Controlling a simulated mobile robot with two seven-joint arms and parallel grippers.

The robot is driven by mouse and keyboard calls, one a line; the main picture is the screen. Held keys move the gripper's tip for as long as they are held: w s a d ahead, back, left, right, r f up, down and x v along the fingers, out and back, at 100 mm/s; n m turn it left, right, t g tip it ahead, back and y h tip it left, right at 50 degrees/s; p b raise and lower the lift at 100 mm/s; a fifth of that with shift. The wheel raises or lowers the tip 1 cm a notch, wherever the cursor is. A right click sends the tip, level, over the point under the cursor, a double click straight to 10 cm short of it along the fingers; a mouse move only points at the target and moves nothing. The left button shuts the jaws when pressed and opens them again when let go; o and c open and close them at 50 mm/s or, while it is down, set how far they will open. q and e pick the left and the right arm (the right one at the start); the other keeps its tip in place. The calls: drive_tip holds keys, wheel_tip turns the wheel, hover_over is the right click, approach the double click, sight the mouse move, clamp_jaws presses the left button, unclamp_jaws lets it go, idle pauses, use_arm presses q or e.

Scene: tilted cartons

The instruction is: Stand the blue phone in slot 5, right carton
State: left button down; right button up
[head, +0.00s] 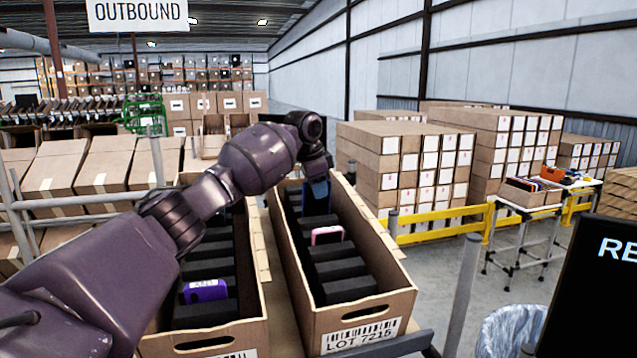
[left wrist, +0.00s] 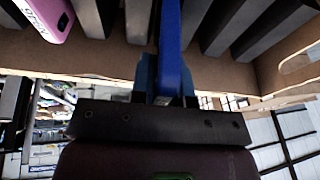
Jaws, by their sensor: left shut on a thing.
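The blue phone (head: 318,195) is upright at the far part of the right carton (head: 345,322). It shows edge-on in the left wrist view (left wrist: 174,50), lined up with the gap between dark dividers. My left gripper (head: 318,180) is shut on its upper end, and its fingers (left wrist: 167,82) sit on both sides of the phone. How deep the phone's lower end is in the slot, and which slot number it is, I cannot tell. A pink phone (head: 327,235) stands nearer in the same carton. My right gripper is out of view.
The left carton (head: 213,340) stands beside it, with a purple phone (head: 205,291) in a near slot; my left arm covers part of it. Black dividers (head: 345,288) fill the right carton. A grey rail post (head: 462,295) and a dark screen (head: 590,290) are at right.

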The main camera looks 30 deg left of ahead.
sight(317, 213)
use_arm(q)
drive_tip(key=shift+w+a+f, duration=0.15)
drive_tip(key=shift+a+f, duration=0.05)
drive_tip(key=shift+f, duration=1)
drive_tip(key=shift+w+a+f, duration=0.1)
drive_tip(key=shift+a+f, duration=0.05)
drive_tip(key=shift+f, duration=1)
drive_tip(key=shift+s+f, duration=0.2)
drive_tip(key=shift+f, duration=0.55)
drive_tip(key=shift+d, duration=0.1)
drive_tip(key=c, duration=1.1)
unclamp_jaws()
drive_tip(key=shift+f, duration=0.1)
drive_tip(key=shift+c, duration=0.2)
drive_tip(key=shift+o, duration=0.5)
drive_tip(key=shift+r, duration=0.35)
drive_tip(key=v, duration=0.6)
drive_tip(key=b+v, duration=0.1)
drive_tip(key=v, duration=0.4)
drive_tip(key=shift+w+r, duration=0.1)
drive_tip(key=shift+r, duration=0.35)
